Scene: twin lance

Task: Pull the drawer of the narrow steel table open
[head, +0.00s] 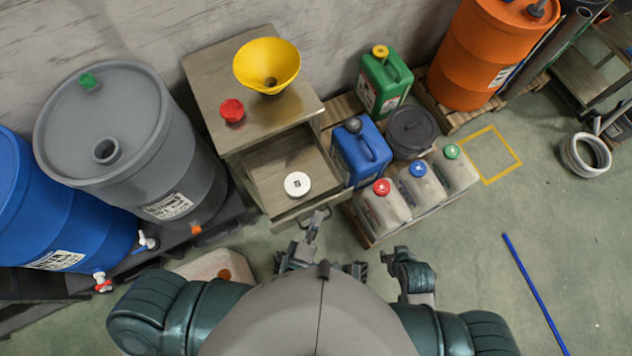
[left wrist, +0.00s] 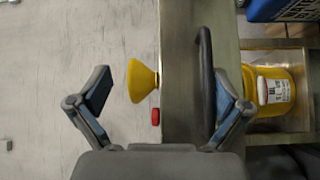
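The narrow steel table (head: 205,75) stands against the wall in the head view. Its drawer (head: 267,175) is pulled out toward me, with its inside exposed and a white round lid (head: 297,184) lying in it. My left gripper (head: 313,224) is at the drawer's front, by its handle. In the left wrist view the gripper (left wrist: 165,100) has its fingers spread wide. The dark bar handle (left wrist: 206,75) lies between them, close to the right finger; contact cannot be told.
A yellow funnel (head: 267,65) and red lid (head: 232,110) sit on the tabletop. Grey (head: 130,135) and blue (head: 50,215) drums stand left. A blue canister (head: 362,152) and several jugs crowd the drawer's right. Floor (head: 450,250) farther right is mostly clear.

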